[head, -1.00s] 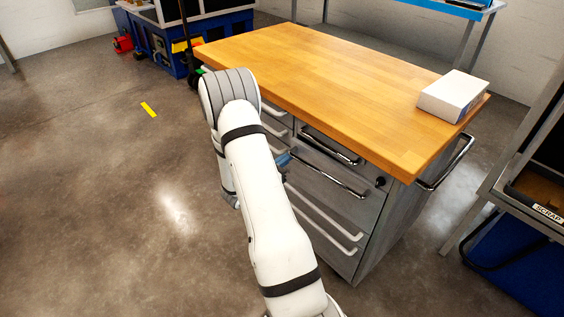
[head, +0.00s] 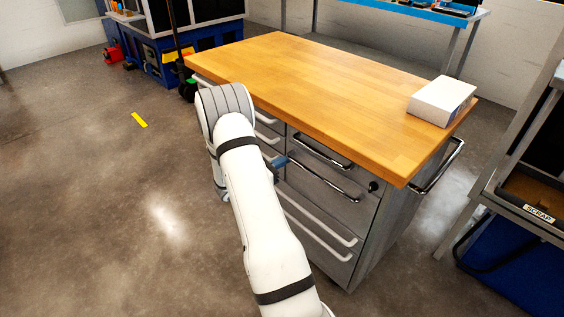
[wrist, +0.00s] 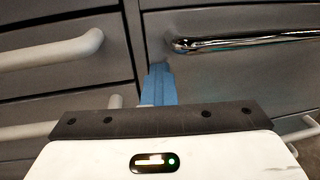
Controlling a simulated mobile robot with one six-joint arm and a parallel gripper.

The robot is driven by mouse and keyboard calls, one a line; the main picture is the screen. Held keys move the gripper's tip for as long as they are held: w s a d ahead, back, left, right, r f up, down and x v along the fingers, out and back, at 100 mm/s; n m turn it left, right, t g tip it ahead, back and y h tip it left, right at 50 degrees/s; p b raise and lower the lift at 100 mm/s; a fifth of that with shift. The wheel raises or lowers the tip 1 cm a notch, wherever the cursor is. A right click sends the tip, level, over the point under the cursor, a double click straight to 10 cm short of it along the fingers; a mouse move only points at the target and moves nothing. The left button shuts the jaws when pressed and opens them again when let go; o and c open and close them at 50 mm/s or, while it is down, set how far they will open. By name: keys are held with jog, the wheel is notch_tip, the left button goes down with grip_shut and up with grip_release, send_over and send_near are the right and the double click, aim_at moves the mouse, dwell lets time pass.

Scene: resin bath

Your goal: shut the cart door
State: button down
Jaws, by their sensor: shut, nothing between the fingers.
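The cart has a wooden top (head: 320,85) and a grey front with drawers. I take the cart door to be the grey front panel (head: 325,195) with a chrome bar handle and a round dark lock at its right. In the wrist view the door (wrist: 235,85) shows behind its chrome handle (wrist: 250,40) and looks about flush, but I cannot tell if it is slightly ajar. My gripper (head: 281,161) is shut and empty, at the panel's left edge below the handle's left end. Its blue fingertips (wrist: 160,80) are close to the front; contact is unclear.
Drawers with white handles (wrist: 55,50) are left of the door. A white box (head: 442,101) lies on the cart's top. A scrap stand (head: 530,207) is at the right and a blue-based machine (head: 180,45) at the back left. The floor at left is clear.

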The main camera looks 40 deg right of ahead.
jog(key=s+a+p, duration=0.1)
jog(key=a+p, duration=0.1)
jog(key=a, duration=1.2)
jog(key=s+a+r+m+g+y+p, duration=0.2)
jog(key=s+r+m+y+p, duration=0.3)
jog(key=r, duration=0.5)
jog(key=s+a+r+m+g+y+p, duration=0.2)
jog(key=s+a+r+m+y+p, duration=0.15)
jog(key=s+r, duration=0.45)
jog(key=s+a+r+m+t+y+p, duration=0.2)
jog(key=a+r+m+y+p, duration=0.1)
jog(key=r, duration=0.4)
jog(key=s+a+r+m+t+y+p, duration=0.3)
jog(key=a+r+p, duration=0.1)
jog(key=a+r, duration=0.2)
jog(key=s+a+r+m+t+y+p, duration=0.2)
jog(key=s+a+r+m+y+p, duration=0.1)
jog(key=r, duration=0.5)
jog(key=shift+a+t+p, duration=0.3)
jog(key=shift+a+p, duration=0.25)
jog(key=shift+a, duration=0.65)
jog(key=shift+r+y, duration=0.1)
jog(key=shift+y, duration=0.15)
